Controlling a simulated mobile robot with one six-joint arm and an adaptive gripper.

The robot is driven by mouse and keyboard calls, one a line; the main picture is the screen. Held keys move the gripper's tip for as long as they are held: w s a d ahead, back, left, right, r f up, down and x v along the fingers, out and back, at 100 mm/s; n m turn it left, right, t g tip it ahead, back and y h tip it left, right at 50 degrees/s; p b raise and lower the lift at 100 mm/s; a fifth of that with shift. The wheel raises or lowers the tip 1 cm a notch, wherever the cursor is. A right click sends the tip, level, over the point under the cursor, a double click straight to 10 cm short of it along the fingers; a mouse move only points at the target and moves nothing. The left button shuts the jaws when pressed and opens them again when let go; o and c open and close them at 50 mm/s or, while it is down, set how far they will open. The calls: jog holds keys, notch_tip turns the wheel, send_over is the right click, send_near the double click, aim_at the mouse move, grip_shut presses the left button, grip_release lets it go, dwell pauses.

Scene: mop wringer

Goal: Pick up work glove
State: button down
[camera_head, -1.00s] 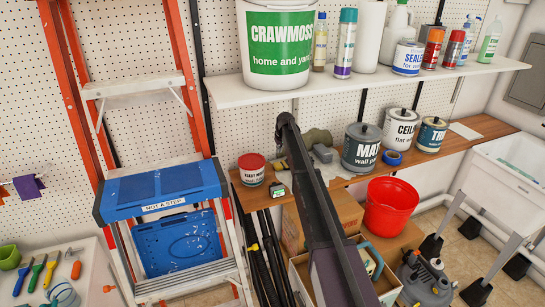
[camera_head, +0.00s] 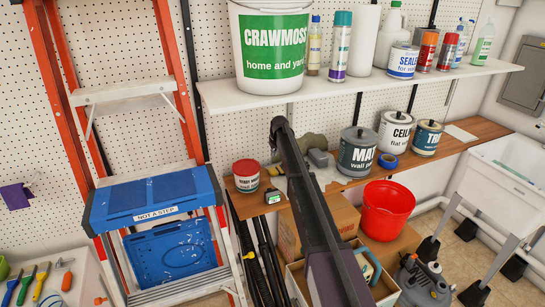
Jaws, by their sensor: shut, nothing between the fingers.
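An olive-brown, soft-looking lump (camera_head: 314,143) lies at the back of the wooden bench, just right of the top of my arm. It may be the work glove, but my arm covers part of it and its shape is not clear. My dark arm rises from the bottom of the picture to a bent joint at bench height. My gripper is not visible; the part beyond that joint is hidden behind the arm.
A red-lidded can (camera_head: 246,176) is left of my arm. A shelf (camera_head: 350,88) overhangs the bench. A blue stepladder (camera_head: 155,200) stands left; a red bucket (camera_head: 387,210) sits below.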

aim_at(274, 168)
jog(key=shift+b+x, duration=4.2)
jog(key=shift+x, duration=0.5)
jog(key=shift+s+d+r, duration=0.1)
jog(key=shift+s+d, duration=0.15)
jog(key=shift+s, duration=0.6)
jog(key=shift+s+d, duration=0.25)
jog(key=shift+s, duration=0.6)
jog(key=shift+w, duration=0.1)
jog(key=shift+w, duration=0.1)
